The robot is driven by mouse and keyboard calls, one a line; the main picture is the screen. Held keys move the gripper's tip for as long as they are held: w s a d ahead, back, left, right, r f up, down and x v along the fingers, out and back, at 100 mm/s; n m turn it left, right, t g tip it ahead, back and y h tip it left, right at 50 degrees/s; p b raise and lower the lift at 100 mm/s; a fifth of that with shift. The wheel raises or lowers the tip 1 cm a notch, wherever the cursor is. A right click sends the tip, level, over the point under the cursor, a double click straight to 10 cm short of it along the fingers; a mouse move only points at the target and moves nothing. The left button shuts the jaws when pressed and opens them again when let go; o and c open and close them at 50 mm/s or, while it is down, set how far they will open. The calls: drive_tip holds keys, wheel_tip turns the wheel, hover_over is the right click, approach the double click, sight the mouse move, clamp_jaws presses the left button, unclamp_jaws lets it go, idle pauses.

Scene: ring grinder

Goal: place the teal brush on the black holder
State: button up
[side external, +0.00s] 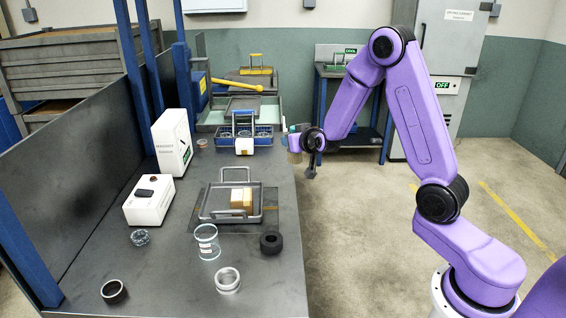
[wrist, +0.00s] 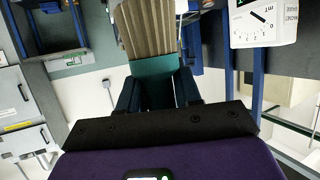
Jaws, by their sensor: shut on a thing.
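The teal brush (wrist: 153,68) is between the two fingers of my gripper (wrist: 158,88) in the wrist view. Its tan bristles point away from the palm, toward the top of the picture. In the side external view my gripper (side external: 298,143) is in the air near the bench's right edge, beyond the metal tray; the brush is small and hard to make out there. A thick black ring-shaped piece (side external: 271,243) stands on the near right of the bench, well apart from my gripper. I cannot tell for sure whether it is the black holder.
A metal tray (side external: 205,216) holds a cardboard-coloured box (side external: 242,199). A blue basket (side external: 265,143) is farther back. The bench's near right corner is bare.

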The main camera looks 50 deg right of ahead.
drive_tip(key=s+a+n+t+y, duration=0.1)
drive_tip(key=s+a+n+y, duration=0.25)
drive_tip(key=a, duration=0.75)
drive_tip(key=n+y, duration=0.3)
drive_tip(key=y, duration=0.1)
hover_over(266, 236)
drive_tip(key=shift+f, duration=4.8)
drive_tip(key=shift+f, duration=0.1)
drive_tip(key=o, duration=1.1)
drive_tip(key=shift+c, duration=0.2)
drive_tip(key=v, duration=0.7)
drive_tip(key=shift+s+r, duration=0.25)
drive_tip(key=shift+s, duration=0.05)
